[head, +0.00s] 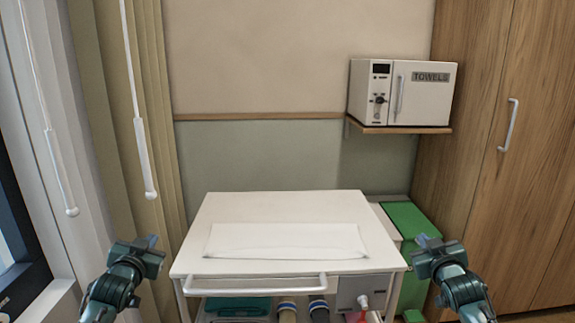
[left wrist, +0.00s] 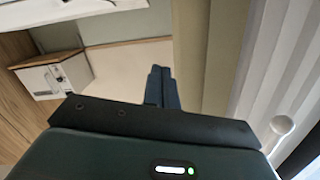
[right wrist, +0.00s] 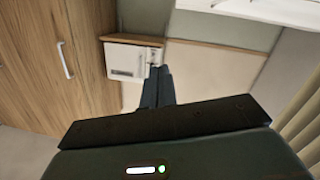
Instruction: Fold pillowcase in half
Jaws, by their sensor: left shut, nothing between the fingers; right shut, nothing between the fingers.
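The white pillowcase (head: 285,241) lies flat on the top of the white cart (head: 280,205), towards its front edge, as a wide, shallow strip. Whether it is one layer or doubled I cannot tell. My left gripper (head: 151,241) is shut and empty, off the cart's left front corner. My right gripper (head: 424,240) is shut and empty, off the cart's right side. Both are apart from the pillowcase. The shut fingers also show in the left wrist view (left wrist: 160,85) and in the right wrist view (right wrist: 157,85).
A push handle (head: 255,284) runs along the cart's front, above a lower shelf with folded cloth and bottles. A green-lidded bin (head: 405,220) stands at the right. A towel cabinet (head: 405,92) sits on a wall shelf. Blind cords (head: 142,150) hang at the left. A wooden wardrobe (head: 520,180) stands right.

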